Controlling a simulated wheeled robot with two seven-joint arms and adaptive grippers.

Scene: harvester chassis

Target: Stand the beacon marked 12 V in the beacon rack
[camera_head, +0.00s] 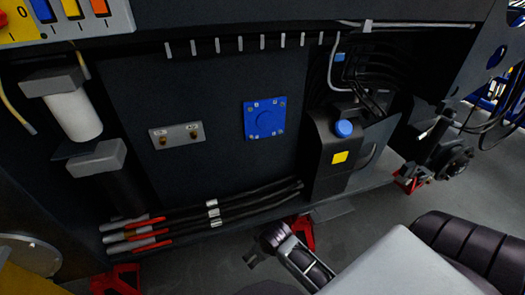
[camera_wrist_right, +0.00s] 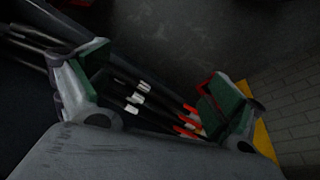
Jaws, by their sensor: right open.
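I see no beacon and no beacon rack in either view. My right gripper (camera_head: 266,246) is low in the middle of the head view, in front of the chassis. In the right wrist view my right gripper (camera_wrist_right: 158,72) has its two green-padded fingers wide apart, with nothing between them. Beyond the fingers are black hoses (camera_wrist_right: 135,98) with pale bands and red ends. My left gripper is not in view.
The dark chassis wall carries a blue square cover (camera_head: 264,119), a metal plate (camera_head: 177,136) and a black tank with a blue cap (camera_head: 344,128). Red stands (camera_head: 302,232) are below. A switch panel (camera_head: 80,18) is at upper left. Grey floor (camera_head: 380,215) lies at right.

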